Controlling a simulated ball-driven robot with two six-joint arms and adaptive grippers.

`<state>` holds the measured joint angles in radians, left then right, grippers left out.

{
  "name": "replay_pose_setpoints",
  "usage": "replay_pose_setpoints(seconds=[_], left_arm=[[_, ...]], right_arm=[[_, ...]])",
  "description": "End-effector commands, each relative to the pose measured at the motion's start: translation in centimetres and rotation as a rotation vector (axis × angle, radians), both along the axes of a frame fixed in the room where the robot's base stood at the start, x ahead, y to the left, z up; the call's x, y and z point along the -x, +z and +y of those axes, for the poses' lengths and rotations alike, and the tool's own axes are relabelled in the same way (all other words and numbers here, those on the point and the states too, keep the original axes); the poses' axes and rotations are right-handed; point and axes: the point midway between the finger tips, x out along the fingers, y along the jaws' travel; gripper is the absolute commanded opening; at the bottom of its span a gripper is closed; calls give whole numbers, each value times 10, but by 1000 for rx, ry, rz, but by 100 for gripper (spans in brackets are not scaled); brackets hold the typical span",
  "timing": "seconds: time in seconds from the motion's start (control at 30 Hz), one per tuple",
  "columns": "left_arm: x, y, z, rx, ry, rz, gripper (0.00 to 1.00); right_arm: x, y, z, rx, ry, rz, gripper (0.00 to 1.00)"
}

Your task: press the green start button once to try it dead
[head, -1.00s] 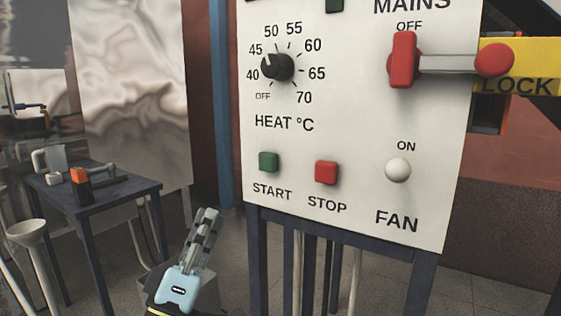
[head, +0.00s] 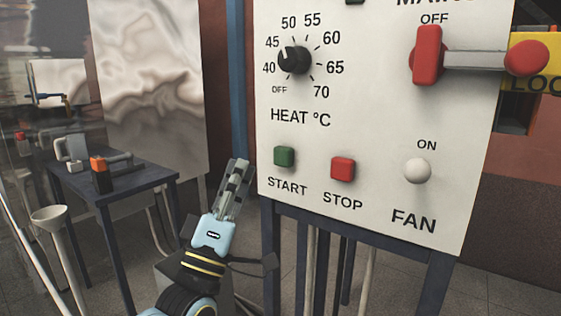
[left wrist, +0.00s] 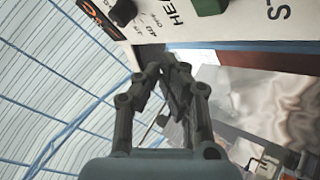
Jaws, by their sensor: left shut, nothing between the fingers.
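The green start button (head: 284,156) sits on the white control panel (head: 330,120), above the word START and left of the red stop button (head: 343,168). In the left wrist view the green button (left wrist: 207,6) shows at the top edge, partly cut off. My left gripper (head: 240,168) is shut and empty, pointing up, left of and a little below the green button in the head view. Its fingers (left wrist: 172,68) show in the left wrist view, apart from the button. My right gripper is not in view.
The heat dial (head: 294,60) is above the buttons. The red mains handle (head: 428,55) reads OFF, with a yellow lock plate (head: 535,50) at right. A white fan knob (head: 417,171) is to the right. A dark table (head: 110,190) with tools stands at left.

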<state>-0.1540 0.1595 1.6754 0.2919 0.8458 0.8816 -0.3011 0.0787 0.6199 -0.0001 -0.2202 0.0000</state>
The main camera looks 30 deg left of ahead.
Motion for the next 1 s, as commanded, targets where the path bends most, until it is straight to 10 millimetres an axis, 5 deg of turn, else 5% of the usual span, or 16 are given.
replay_pose_setpoints(seconds=[0.4,1.0], left_arm=[[-53,-3,-4,1,0,-1,0],[-62,0,-5,0,0,1,0]], right_arm=[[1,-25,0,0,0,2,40],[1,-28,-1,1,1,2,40]])
